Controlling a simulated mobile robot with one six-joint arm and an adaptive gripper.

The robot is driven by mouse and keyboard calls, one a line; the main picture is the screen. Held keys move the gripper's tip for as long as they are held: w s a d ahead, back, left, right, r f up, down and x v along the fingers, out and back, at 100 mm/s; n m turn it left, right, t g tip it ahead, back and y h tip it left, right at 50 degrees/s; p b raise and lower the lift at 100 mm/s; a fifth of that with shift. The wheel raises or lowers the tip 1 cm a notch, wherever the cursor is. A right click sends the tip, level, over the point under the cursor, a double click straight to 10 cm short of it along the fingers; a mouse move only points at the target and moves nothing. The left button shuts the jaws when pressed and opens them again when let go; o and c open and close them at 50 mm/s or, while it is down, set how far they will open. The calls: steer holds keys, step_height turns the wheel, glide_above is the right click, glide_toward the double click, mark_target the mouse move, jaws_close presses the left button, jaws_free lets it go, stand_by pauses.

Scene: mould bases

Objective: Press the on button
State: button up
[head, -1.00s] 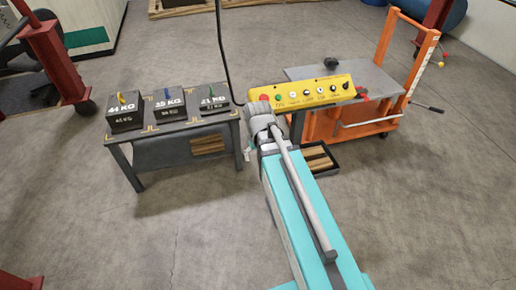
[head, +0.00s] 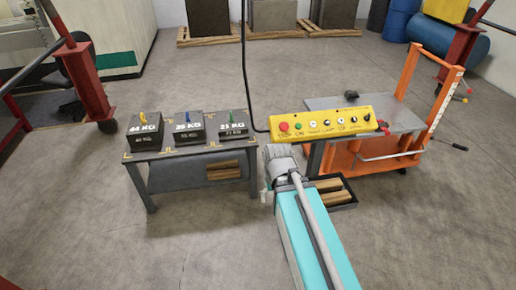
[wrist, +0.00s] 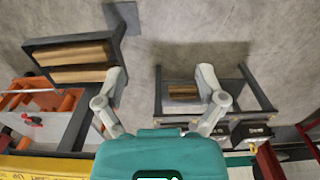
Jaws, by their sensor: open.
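A yellow control box (head: 325,123) hangs from a black cable in the head view. A red button (head: 284,127) labelled STOP is at its left end. The green on button (head: 298,126) sits just right of it, followed by several white and black controls. The wrist of my arm is just below the box's left end; my gripper is mostly hidden there. In the wrist view my gripper (wrist: 161,76) is open and empty, its two grey fingers wide apart above the floor. The yellow box shows at the bottom left there (wrist: 40,167), its buttons not visible.
A dark table (head: 190,150) with three labelled weights stands left of my arm. An orange lift cart (head: 385,145) with a grey top is behind and right of the box. Front floor is clear.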

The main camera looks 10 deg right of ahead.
jaws_close()
stand_by(1.4)
